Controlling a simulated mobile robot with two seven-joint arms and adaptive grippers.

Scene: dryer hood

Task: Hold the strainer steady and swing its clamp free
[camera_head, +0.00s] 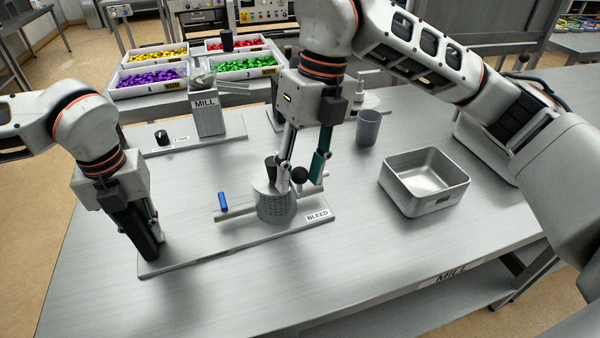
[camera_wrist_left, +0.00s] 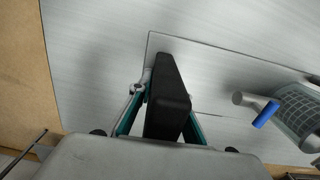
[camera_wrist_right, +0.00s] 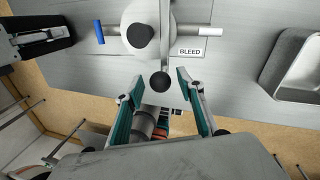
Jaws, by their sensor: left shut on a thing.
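The strainer (camera_head: 275,208) is a perforated grey cylinder on a flat base plate (camera_head: 180,257), with a black knob (camera_head: 271,168) on top. A rod with a blue grip (camera_head: 222,202) sticks out to its left; it also shows in the left wrist view (camera_wrist_left: 266,113). A black ball (camera_head: 299,175) sits at the strainer's back right, seen in the right wrist view (camera_wrist_right: 159,82). My left gripper (camera_head: 150,248) is shut on a black upright block (camera_wrist_left: 167,95) at the plate's left end. My right gripper (camera_wrist_right: 158,78) is open, fingers either side of the ball, contact unclear.
A BLEED label (camera_head: 317,215) lies on the plate's right end. A metal pan (camera_head: 425,200) and grey cup (camera_head: 368,127) stand to the right. The MILL box (camera_head: 207,115) and bins of coloured pieces are behind. The table front is clear.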

